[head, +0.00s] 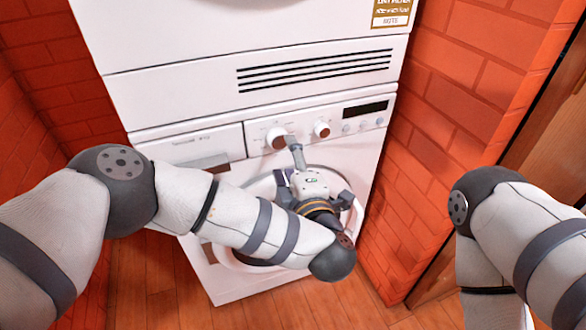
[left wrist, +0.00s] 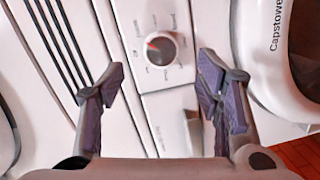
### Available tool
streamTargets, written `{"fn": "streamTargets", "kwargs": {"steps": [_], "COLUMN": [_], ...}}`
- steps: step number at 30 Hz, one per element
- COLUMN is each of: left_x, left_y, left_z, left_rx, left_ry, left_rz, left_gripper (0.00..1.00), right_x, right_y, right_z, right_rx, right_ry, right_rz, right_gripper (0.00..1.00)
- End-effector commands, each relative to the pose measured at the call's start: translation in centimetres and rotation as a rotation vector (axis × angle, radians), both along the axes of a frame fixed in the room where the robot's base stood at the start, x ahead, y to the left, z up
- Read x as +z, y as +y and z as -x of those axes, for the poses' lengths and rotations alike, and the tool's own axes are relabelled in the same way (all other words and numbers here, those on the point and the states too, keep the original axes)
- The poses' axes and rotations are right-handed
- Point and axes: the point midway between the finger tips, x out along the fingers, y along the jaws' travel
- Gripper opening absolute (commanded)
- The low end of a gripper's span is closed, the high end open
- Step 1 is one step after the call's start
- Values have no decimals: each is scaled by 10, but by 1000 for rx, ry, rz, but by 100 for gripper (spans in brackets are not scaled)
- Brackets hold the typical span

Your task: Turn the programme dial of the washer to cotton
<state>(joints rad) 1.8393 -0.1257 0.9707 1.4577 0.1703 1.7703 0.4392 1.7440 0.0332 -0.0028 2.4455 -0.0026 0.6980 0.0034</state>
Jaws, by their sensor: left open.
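The washer (head: 225,275) is white, with a control panel above its round door. My left gripper (head: 291,166) is in front of the panel, by the dial. In the left wrist view my left gripper (left wrist: 161,90) is open and empty, its fingers to either side below the dial in the picture. My right gripper is out of view.
A second knob (head: 321,129) and a dark display (head: 365,109) are right of the dial. A drawer (head: 195,147) is to its left. Another white appliance (head: 240,40) with a slotted vent stands above. Brick walls (head: 450,110) close in both sides.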

Motion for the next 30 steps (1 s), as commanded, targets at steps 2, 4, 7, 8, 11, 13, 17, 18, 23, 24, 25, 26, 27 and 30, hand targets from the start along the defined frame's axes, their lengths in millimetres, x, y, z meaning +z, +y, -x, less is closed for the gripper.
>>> {"fn": "streamTargets", "kwargs": {"steps": [2, 4, 7, 8, 11, 13, 17, 18, 23, 24, 25, 26, 27, 30], "left_x": [1, 3, 4, 4, 5, 5, 5, 5, 3, -3, -12, -24, -47, -115], "left_y": [-6, -9, -12, -12, -13, -13, -13, -13, -13, -15, -17, -19, -21, -1], "left_z": [20, 34, 47, 50, 54, 54, 54, 54, 55, 58, 62, 69, 84, 144], "left_rx": [-4, -3, -1, -1, 1, 1, 1, 1, -11, -51, -103, -173, -289, -587], "left_ry": [3, 1, -1, 0, -1, -1, -1, -1, 5, 26, 55, 96, 171, 415], "left_rz": [2, 2, 0, 0, 0, 1, 1, 1, -8, -34, -69, -119, -201, -426], "left_gripper": [59, 59, 59, 59, 59, 59, 59, 59, 59, 59, 59, 59, 59, 59], "right_x": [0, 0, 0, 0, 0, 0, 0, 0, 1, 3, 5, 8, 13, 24], "right_y": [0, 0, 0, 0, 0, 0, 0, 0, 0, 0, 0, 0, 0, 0], "right_z": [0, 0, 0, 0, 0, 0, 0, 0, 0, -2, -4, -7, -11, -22], "right_rx": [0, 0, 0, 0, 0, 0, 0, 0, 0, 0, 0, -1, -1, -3], "right_ry": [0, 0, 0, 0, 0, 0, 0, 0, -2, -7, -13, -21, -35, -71], "right_rz": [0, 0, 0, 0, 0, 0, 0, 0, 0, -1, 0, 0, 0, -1], "right_gripper": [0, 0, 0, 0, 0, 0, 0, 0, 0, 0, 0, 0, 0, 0]}}
